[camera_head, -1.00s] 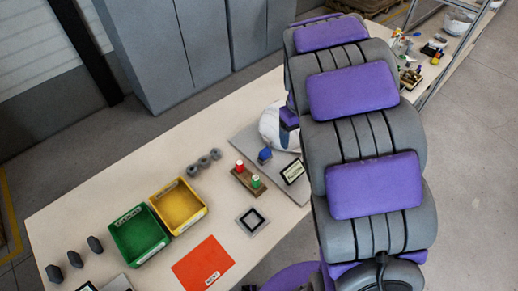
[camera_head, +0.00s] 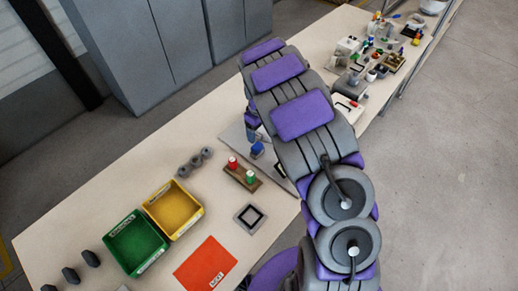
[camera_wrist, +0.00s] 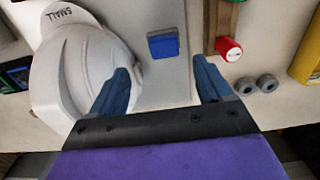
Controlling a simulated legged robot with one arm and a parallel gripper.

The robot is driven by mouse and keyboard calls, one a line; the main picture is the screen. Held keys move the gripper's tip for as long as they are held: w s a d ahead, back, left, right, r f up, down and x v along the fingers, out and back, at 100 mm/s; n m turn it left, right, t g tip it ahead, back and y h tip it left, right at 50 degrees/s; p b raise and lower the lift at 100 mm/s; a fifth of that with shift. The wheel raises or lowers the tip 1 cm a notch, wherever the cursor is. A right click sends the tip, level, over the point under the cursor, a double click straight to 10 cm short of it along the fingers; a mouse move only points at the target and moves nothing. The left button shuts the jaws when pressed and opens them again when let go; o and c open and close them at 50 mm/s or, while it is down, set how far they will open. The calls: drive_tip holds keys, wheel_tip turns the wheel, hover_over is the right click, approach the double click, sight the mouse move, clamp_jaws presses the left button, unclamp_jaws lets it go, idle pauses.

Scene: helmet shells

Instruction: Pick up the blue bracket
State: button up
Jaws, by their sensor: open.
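The blue bracket (camera_wrist: 163,44) sits on a grey board (camera_wrist: 166,88) in the wrist view, upper middle. In the head view the bracket (camera_head: 257,150) shows as a small blue block just left of my arm. My gripper (camera_wrist: 162,70) is open and empty. Its two blue-grey fingers point towards the bracket, which appears between and beyond the fingertips; I see no contact. The height gap is hard to judge. In the head view my arm hides most of the gripper.
A white helmet shell marked SMALL (camera_wrist: 75,72) lies close left of the fingers. A wooden block with red and green pegs (camera_head: 242,176) stands beside the board. Green (camera_head: 138,243) and yellow (camera_head: 174,208) bins and an orange mat (camera_head: 205,264) are further left.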

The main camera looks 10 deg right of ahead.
hover_over(257, 147)
drive_tip(key=f, duration=0.4)
drive_tip(key=shift+w+a+f+b, duration=0.1)
drive_tip(key=shift+w+a+b, duration=0.1)
drive_tip(key=shift+a+b, duration=0.1)
drive_tip(key=shift+f, duration=0.2)
drive_tip(key=shift+d+f, duration=0.1)
drive_tip(key=shift+d, duration=0.2)
drive_tip(key=f, duration=0.1)
drive_tip(key=d+f+b, duration=0.1)
drive_tip(key=shift+s+d+f, duration=0.1)
drive_tip(key=shift+d+f, duration=0.1)
drive_tip(key=shift+f, duration=0.15)
drive_tip(key=shift+a+f+b, duration=0.15)
drive_tip(key=shift+f, duration=0.4)
drive_tip(key=shift+a+f+b, duration=0.15)
drive_tip(key=shift+f, duration=0.35)
drive_tip(key=shift+a+f, duration=0.15)
drive_tip(key=shift+a, duration=0.35)
drive_tip(key=shift+d, duration=0.5)
drive_tip(key=c, duration=0.4)
drive_tip(key=shift+d, duration=0.1)
drive_tip(key=c, duration=0.3)
drive_tip(key=shift+c, duration=1)
drive_tip(key=shift+a, duration=0.4)
